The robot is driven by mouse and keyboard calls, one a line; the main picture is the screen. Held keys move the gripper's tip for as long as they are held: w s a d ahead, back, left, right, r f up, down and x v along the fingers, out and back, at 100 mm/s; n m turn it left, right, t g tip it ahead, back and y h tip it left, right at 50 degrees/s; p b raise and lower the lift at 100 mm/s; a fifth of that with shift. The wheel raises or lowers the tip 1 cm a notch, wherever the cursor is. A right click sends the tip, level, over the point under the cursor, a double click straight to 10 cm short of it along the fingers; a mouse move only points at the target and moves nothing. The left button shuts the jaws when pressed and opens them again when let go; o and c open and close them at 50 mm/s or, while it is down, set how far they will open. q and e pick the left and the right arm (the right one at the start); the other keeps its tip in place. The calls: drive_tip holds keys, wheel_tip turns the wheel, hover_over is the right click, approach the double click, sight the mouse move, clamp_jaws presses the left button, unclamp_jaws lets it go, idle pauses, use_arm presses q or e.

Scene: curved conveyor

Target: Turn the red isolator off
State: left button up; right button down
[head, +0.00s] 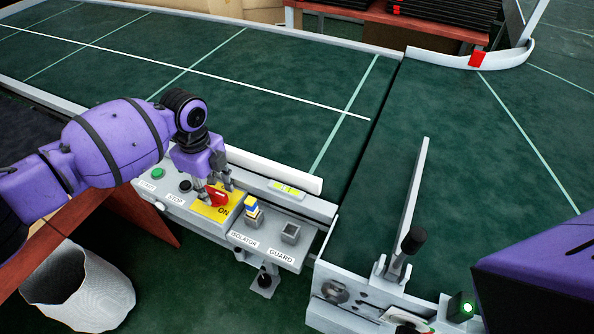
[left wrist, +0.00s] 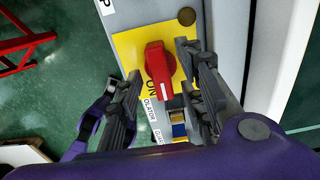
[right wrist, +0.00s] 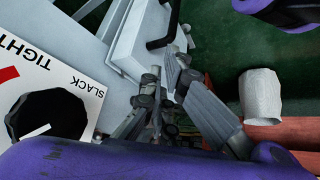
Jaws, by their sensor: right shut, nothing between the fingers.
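The red isolator knob (head: 217,196) sits on a yellow plate (head: 201,210) on the grey control panel, beside the word ON. In the left wrist view the red knob (left wrist: 160,64) has its white mark toward ON. My left gripper (head: 212,188) is above the plate. In the left wrist view my left gripper (left wrist: 158,68) is open, one finger on each side of the knob; I cannot tell whether they touch it. My right gripper (right wrist: 161,80) is shut and empty, away from the knob; its fingers are outside the head view.
The panel also has a green START button (head: 158,173), a black STOP button (head: 185,186), a blue-and-yellow part (head: 251,208) near the ISOLATOR label and a grey socket (head: 290,233) at GUARD. A TIGHT/SLACK dial (right wrist: 47,118) is near my right gripper. A bin (head: 80,290) stands below.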

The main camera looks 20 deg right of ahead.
use_arm(q)
clamp_jaws()
